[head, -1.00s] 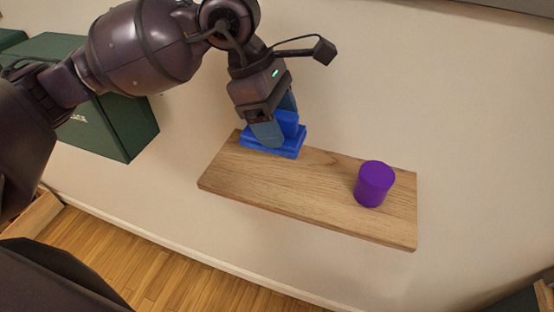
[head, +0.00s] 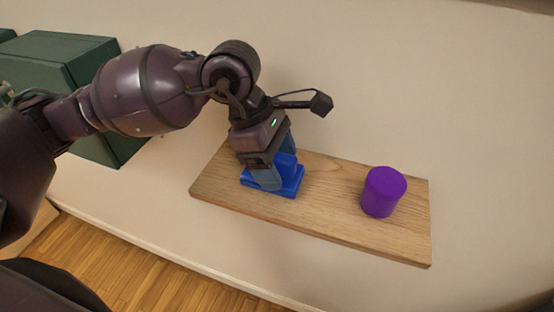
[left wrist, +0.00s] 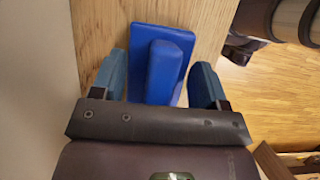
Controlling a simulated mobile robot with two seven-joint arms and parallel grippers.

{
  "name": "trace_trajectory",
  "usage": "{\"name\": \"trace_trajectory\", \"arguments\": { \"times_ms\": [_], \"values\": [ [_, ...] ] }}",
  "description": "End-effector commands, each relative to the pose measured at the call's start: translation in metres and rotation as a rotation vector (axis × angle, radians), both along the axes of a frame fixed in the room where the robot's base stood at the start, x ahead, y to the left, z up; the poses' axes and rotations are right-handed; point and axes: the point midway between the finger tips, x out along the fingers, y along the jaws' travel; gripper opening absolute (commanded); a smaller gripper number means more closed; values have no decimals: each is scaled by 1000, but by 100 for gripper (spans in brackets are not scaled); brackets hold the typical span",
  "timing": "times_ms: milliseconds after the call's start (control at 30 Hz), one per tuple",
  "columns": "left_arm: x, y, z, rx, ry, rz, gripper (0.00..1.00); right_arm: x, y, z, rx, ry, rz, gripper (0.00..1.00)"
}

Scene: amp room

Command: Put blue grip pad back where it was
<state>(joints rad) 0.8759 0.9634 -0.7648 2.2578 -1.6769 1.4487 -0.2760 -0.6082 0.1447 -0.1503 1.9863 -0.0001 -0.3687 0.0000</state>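The blue grip pad (head: 285,185), a flat base with a raised upright grip, appears to rest on the left half of the wooden board (head: 330,225). In the left wrist view the pad (left wrist: 164,60) lies on the wood grain between my fingers. My left gripper (head: 278,165) points down over the pad. Its fingers (left wrist: 160,80) stand on either side of the raised grip, with gaps showing beside it, so it is open. The near finger hides part of the pad in the head view. My right gripper is not in view.
A purple cylinder (head: 383,192) stands upright on the board's right half. Bare wood separates it from the pad. A dark green box (head: 85,75) is at the upper left, behind my left arm. The wooden floor (head: 150,265) shows below the board.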

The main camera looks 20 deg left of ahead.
Motion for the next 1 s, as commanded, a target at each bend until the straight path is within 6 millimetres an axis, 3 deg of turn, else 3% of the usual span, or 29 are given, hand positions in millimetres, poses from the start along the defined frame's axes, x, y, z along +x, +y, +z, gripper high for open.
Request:
{"name": "trace_trajectory", "arguments": {
  "times_ms": [33, 167, 567, 1000],
  "values": [
    [0, 0, 0, 1, 1, 0, 76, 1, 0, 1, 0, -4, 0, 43],
    [0, 0, 0, 0, 1, 0, 95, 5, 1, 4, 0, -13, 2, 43],
    [1, 3, 8, 1, -4, 2, 95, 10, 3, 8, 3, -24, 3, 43],
    [2, 34, 79, 1, -5, 2, 95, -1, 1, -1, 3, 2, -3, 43]
  ]
}}
